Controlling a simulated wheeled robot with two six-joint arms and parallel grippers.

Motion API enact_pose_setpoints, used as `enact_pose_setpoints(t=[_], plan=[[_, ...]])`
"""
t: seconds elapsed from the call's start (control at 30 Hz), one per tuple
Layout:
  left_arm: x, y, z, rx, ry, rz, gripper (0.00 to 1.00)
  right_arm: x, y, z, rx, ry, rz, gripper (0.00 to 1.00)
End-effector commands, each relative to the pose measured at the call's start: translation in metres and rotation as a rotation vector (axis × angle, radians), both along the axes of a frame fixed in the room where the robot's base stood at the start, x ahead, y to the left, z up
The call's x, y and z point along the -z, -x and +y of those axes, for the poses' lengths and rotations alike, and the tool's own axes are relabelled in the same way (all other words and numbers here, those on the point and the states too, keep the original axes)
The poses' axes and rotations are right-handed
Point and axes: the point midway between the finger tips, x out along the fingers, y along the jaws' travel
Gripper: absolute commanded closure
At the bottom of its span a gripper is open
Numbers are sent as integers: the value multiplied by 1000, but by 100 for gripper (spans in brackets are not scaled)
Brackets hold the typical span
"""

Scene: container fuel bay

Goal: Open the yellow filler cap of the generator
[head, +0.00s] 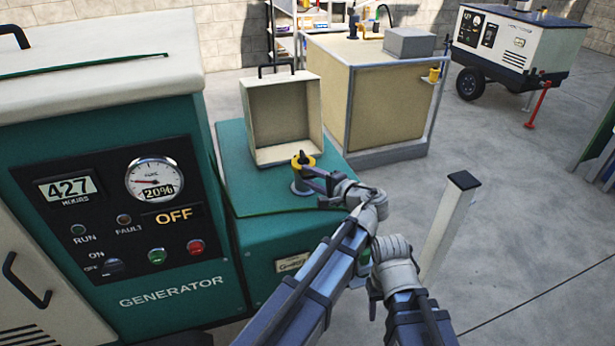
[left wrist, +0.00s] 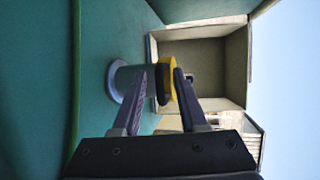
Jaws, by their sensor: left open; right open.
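The yellow filler cap (head: 303,160) has a dark raised grip on top. It sits on a short grey neck (head: 301,184) on the green ledge of the generator (head: 115,215). In the left wrist view the cap (left wrist: 168,77) shows yellow and black beside the grey neck (left wrist: 124,80). My left gripper (head: 309,172) is open at the cap. In the left wrist view its fingers (left wrist: 163,82) lie to either side of the cap; I cannot tell whether they touch it. My right gripper (head: 373,298) is low by my left forearm, mostly hidden and away from the cap.
An open cream box (head: 262,100) stands just behind the cap on the ledge. A white post (head: 448,222) with a black top stands at right. A beige cabinet (head: 390,100) and a wheeled white generator (head: 515,45) are farther back.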

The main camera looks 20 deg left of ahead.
Motion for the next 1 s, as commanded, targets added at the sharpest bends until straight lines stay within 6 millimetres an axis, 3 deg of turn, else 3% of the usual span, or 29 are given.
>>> enact_pose_setpoints(t=[0.03, 0.37, 1.0], plan=[[0, 0, 0, 0, 0, 0, 63, 0, 0, 0, 0, 0, 0, 50], [1, 0, 0, -1, 4, 1, 100, 0, 0, 0, 0, 0, 0, 50], [2, 2, 0, -5, 6, 4, 100, 1, 0, 0, 0, 0, 0, 50]])
